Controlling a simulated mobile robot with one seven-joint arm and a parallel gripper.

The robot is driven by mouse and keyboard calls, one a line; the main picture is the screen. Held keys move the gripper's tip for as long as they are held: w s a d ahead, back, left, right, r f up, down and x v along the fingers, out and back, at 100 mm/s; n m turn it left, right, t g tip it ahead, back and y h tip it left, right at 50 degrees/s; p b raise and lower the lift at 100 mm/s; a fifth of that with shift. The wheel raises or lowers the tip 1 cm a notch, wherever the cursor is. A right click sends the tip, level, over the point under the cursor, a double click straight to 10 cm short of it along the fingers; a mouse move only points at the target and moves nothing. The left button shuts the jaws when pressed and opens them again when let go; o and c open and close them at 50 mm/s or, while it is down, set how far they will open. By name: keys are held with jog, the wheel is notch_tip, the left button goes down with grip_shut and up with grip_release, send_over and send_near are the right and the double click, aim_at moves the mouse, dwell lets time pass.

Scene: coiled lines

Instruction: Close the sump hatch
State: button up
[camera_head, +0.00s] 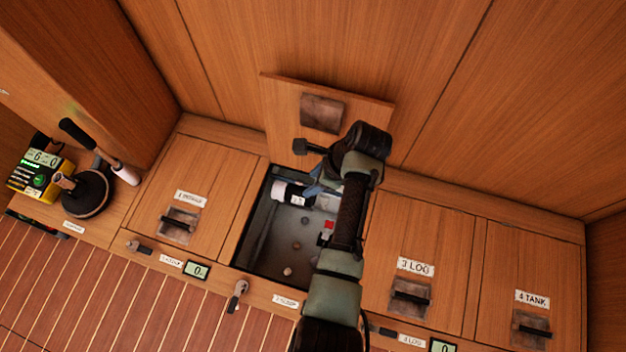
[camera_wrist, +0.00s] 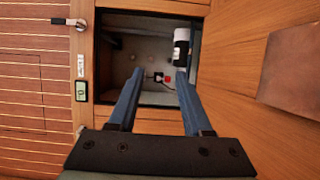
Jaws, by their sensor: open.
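The sump hatch lid (camera_head: 283,106) is a wooden panel standing raised against the back wall behind its opening, with a dark recessed pull (camera_head: 322,113) near its top. In the wrist view the lid (camera_wrist: 240,62) is at the right, its recess at the edge. The open compartment (camera_head: 252,245) below is grey inside. It holds a white and black bottle (camera_wrist: 181,47) and small items on its floor, one red. My gripper (camera_wrist: 160,70) is open and empty, its blue fingers pointing toward the opening. In the head view the gripper (camera_head: 318,183) is partly hidden by my arm, in front of the lid.
Shut hatches flank the opening: one (camera_head: 215,165) at left, the log hatch (camera_head: 425,240) and the tank hatch (camera_head: 540,270) at right. A yellow meter (camera_head: 38,175) and a black round-based tool (camera_head: 86,193) sit at far left. A latch (camera_head: 238,292) is on the front ledge.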

jog(key=shift+a+f, duration=0.1)
jog(key=shift+f, duration=0.15)
grip_shut()
dwell(0.8)
jog(key=c, duration=0.7)
grip_release()
jog(key=shift+c, duration=0.2)
jog(key=o, duration=0.7)
jog(key=shift+o, duration=0.2)
jog(key=shift+r, duration=0.1)
jog(key=p+v, duration=0.3)
jog(key=v, duration=0.9)
jog(key=shift+d+r, duration=0.25)
jog(key=shift+r, duration=0.1)
